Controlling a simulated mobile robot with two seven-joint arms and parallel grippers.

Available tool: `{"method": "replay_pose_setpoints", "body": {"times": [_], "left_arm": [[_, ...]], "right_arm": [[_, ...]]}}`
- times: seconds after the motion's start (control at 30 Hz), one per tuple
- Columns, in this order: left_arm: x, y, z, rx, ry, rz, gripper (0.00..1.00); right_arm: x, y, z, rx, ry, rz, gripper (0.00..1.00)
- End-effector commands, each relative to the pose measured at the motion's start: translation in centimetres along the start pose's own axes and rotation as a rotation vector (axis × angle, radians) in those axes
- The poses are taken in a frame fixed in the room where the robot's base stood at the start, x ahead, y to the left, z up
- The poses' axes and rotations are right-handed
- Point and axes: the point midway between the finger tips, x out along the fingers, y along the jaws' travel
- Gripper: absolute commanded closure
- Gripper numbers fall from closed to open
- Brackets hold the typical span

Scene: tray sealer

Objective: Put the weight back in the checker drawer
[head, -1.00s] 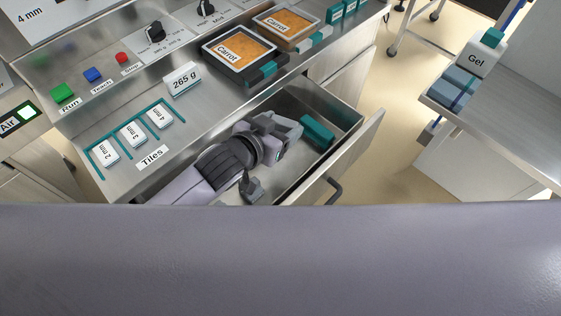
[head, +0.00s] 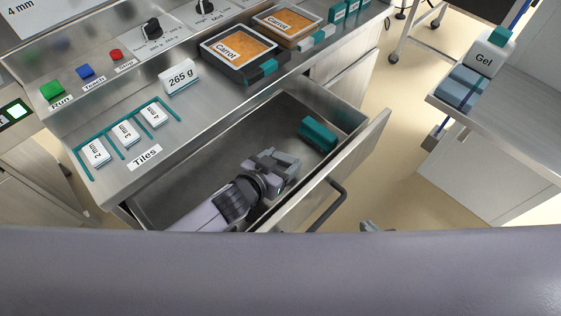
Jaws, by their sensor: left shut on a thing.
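The checker drawer (head: 345,150) is pulled out below the counter, with its steel inside showing. My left gripper (head: 285,163) is inside the drawer's outline, near its front wall, with its arm coming from the lower left. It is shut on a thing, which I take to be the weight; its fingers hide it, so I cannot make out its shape. A teal block (head: 318,134) lies in the far right part of the drawer, apart from the gripper. Only a small tip of my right gripper (head: 372,227) shows at the lower edge, so its jaws cannot be judged.
The drawer front has a dark handle (head: 328,205). On the counter are a 265 g sign (head: 180,77), tiles (head: 125,132), two carrot trays (head: 240,50) and coloured buttons (head: 85,71). The floor between is clear.

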Motion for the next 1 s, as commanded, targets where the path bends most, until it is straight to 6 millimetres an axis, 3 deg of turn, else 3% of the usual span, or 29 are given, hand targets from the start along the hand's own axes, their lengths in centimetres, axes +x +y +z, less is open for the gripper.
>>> {"method": "replay_pose_setpoints", "body": {"times": [0.2, 0.23, 0.67, 1.0], "left_arm": [[0.2, 0.0, 0.2, -0.001, 0.002, 0.0, 0.81], [0.1, 0.0, 0.2, 0.0, 0.0, 0.0, 0.24], [-0.4, 0.0, -0.1, 0.0, -0.002, 0.0, 0.23], [-5.6, 0.0, -0.1, -0.001, -0.002, 0.0, 0.23]], "right_arm": [[0.2, 0.0, 0.2, 0.0, 0.001, 0.0, 1.0], [0.1, 0.0, 0.1, 0.0, 0.001, 0.0, 1.0], [-0.2, 0.0, -0.1, 0.001, -0.002, 0.001, 1.0], [-1.2, -0.1, -1.4, 0.004, -0.003, 0.001, 1.0]]}}
